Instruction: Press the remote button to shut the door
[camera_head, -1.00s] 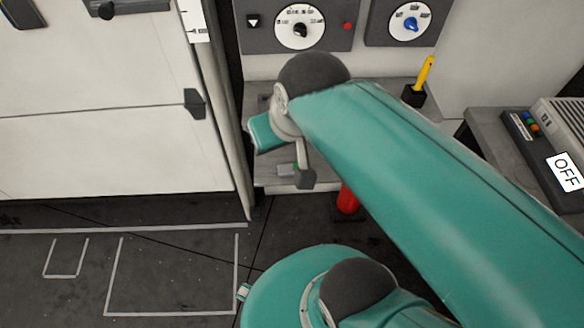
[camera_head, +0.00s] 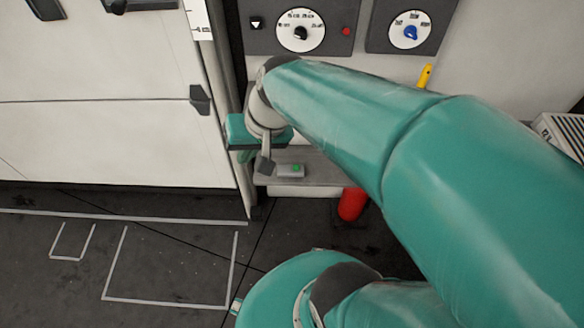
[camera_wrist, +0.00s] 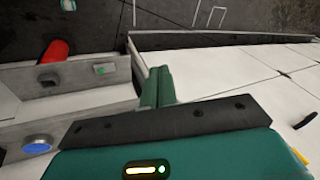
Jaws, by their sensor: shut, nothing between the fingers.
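The remote is a small grey box with a green button (camera_head: 290,170), lying on a grey shelf (camera_head: 325,172). The remote also shows in the wrist view (camera_wrist: 104,69), left of the fingers. My gripper (camera_head: 246,156) is left of the remote, near the door frame, and partly hidden by my wrist. In the wrist view my gripper's two teal fingers (camera_wrist: 158,84) are together and empty, apart from the remote in the picture. A large white panelled door (camera_head: 110,110) with dark handles fills the left; it also shows in the wrist view (camera_wrist: 235,70).
Wall panels with a black dial (camera_head: 301,32) and a blue dial (camera_head: 411,33) are above the shelf. A yellow-handled tool (camera_head: 425,76) and a red cylinder (camera_head: 352,204) are near my arm. A striped grey device (camera_head: 565,132) is at right. The marked floor is clear.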

